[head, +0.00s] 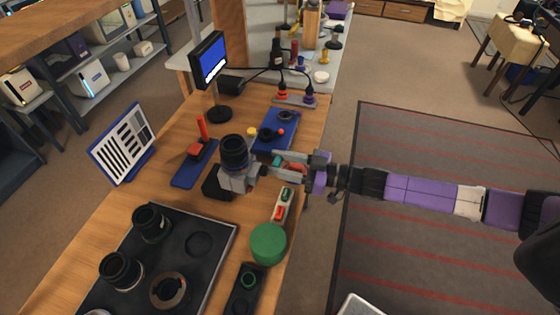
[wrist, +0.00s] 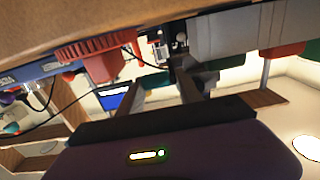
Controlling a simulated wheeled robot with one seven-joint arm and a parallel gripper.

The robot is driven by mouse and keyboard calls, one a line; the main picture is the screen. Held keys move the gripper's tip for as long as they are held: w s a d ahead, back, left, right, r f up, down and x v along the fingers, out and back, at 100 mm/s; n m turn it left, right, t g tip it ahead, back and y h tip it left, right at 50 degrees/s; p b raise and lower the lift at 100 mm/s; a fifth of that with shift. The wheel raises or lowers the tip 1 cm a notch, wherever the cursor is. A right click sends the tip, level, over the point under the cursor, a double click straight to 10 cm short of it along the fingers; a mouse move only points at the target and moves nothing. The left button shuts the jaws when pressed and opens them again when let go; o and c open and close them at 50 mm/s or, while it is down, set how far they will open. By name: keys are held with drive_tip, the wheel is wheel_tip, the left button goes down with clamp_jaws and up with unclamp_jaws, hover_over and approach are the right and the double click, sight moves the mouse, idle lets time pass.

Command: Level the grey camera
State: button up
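The grey camera (head: 238,180) stands on the wooden table in the head view, with its black lens (head: 234,150) on top. It seems slightly tilted, but its exact lean is hard to judge. A black block (head: 214,188) lies at its base. My gripper (head: 266,167) reaches in from the right, with its fingertips close to the camera's right side. Its two fingers stand apart in the wrist view (wrist: 160,78), with no object clearly clamped between them. A grey block, likely the camera body (wrist: 232,33), is beyond the fingers at upper right. Contact cannot be told.
A black tray (head: 215,228) with lens parts lies in front. A green cylinder (head: 268,243) stands near the right table edge. A blue stand with a red part (head: 195,165), a blue tray (head: 278,138) and a small monitor (head: 210,62) are behind or beside the camera.

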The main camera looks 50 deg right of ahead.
drive_tip(key=shift+d, duration=0.35)
clamp_jaws()
drive_tip(key=shift+r, duration=0.2)
